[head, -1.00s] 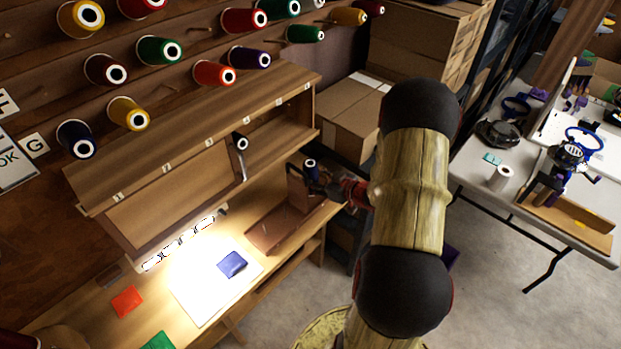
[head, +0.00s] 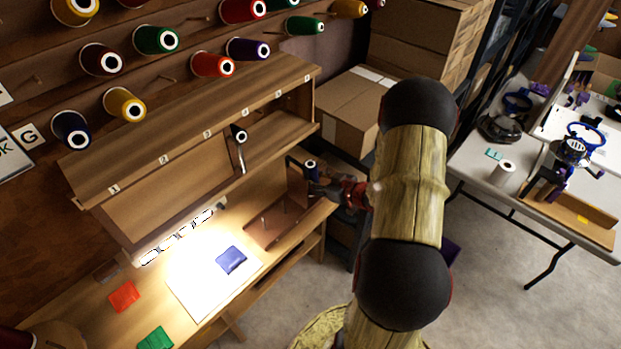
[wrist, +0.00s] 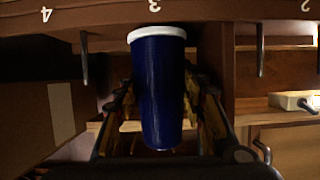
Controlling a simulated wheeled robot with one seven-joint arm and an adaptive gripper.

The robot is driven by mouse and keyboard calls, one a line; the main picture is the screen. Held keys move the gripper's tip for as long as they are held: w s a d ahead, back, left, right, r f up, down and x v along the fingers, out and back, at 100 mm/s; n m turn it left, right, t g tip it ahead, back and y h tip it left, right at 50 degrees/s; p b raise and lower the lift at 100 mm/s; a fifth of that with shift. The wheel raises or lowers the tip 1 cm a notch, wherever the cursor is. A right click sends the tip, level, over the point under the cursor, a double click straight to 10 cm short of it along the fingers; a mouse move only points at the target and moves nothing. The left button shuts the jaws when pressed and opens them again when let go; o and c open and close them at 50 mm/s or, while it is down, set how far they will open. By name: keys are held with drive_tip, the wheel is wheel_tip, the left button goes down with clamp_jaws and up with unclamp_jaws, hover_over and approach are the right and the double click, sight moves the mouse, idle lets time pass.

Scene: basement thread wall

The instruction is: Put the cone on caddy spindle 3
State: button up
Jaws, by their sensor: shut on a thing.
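A dark blue cone (wrist: 158,88) with a white rim is held between the two fingers of my gripper (wrist: 160,120). In the head view the cone (head: 311,170) stands about upright at the caddy's far right end, and my gripper (head: 322,188) reaches it from the right. The brown caddy (head: 268,236) lies on the bench with thin spindles. The wrist view is upside down; it shows the numbers 4, 3 and 2 on the caddy edge (wrist: 215,10). The cone is in line with 3, between two bare spindles. Spindle 3 is hidden; I cannot tell whether the cone is around it.
Several thread cones hang on the wall. A white sheet (head: 205,290) and coloured cloths lie on the bench. A grey table (head: 480,190) stands at right.

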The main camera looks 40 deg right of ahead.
drive_tip(key=shift+f, duration=0.35)
idle(0.3)
drive_tip(key=o, duration=1.4)
drive_tip(key=shift+o, duration=0.2)
drive_tip(key=shift+s, duration=0.1)
drive_tip(key=a+v, duration=0.1)
drive_tip(key=v, duration=1.1)
drive_tip(key=shift+d, duration=0.45)
drive_tip(key=shift+r, duration=0.1)
